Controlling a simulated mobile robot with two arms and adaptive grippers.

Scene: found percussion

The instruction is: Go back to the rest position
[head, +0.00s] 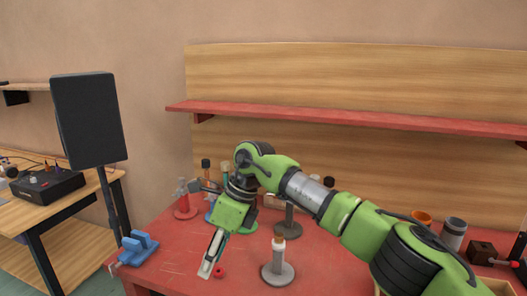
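My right arm reaches in from the right over the red table (180,262). My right gripper (208,266) points down and toward the lower left, above the table's left part. Its fingers show nearly side-on, so I cannot tell whether they are apart or together. No held object shows at the fingertips. A small red piece (219,272) lies just right of the tips; whether they touch it is unclear. My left gripper is not in view.
A grey round-based stand (278,272) stands right of the gripper, with several more stands behind the arm. A red stand (185,206) and blue holder (138,249) are at left. A grey cylinder (453,234) is at right. A red shelf (330,118) runs above; a black speaker (90,118) stands left.

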